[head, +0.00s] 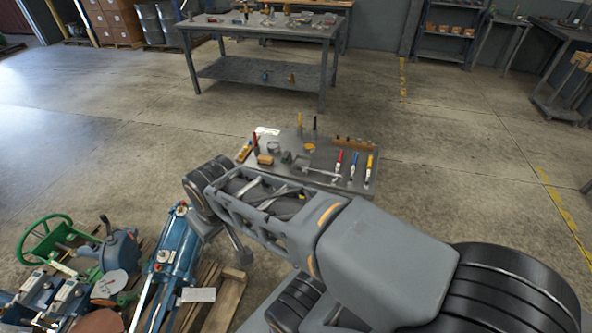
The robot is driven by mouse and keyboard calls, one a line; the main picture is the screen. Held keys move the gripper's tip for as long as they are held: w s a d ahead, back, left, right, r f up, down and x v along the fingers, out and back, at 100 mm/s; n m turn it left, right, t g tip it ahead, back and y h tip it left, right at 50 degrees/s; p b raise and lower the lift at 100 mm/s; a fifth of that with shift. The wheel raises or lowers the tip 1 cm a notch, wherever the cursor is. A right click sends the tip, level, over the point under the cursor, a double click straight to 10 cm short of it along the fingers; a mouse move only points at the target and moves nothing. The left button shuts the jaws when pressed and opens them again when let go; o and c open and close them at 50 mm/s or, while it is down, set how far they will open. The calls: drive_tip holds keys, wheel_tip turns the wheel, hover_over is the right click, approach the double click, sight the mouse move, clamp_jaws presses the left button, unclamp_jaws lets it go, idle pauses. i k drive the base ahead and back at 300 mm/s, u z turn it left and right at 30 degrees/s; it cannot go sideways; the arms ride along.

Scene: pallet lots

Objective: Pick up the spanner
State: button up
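A long grey metal tool that looks like the spanner (322,173) lies on the small grey table (262,175) in the middle of the head view. It lies near the table's front edge, left of the coloured-handled tools. Its fine shape is too small to make out. My arm reaches from the lower right across the front of the table. My gripper (241,257) hangs low at the arm's far end, left of and nearer than the table, apart from the spanner. Its fingers are too small and partly hidden to read.
Red, blue and orange-handled tools (354,166) stand or lie right of the spanner. A wooden block (265,160) lies at left. A pallet (222,300) with blue and green machinery (175,250) sits at lower left. A larger workbench (262,78) stands behind. Floor at right is clear.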

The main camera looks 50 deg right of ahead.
sight(300, 168)
drive_tip(key=i, duration=0.55)
drive_tip(key=z, duration=2)
drive_tip(key=i, duration=0.5)
drive_tip(key=z, duration=1.25)
drive_tip(key=i, duration=0.6)
drive_tip(key=u, duration=3.45)
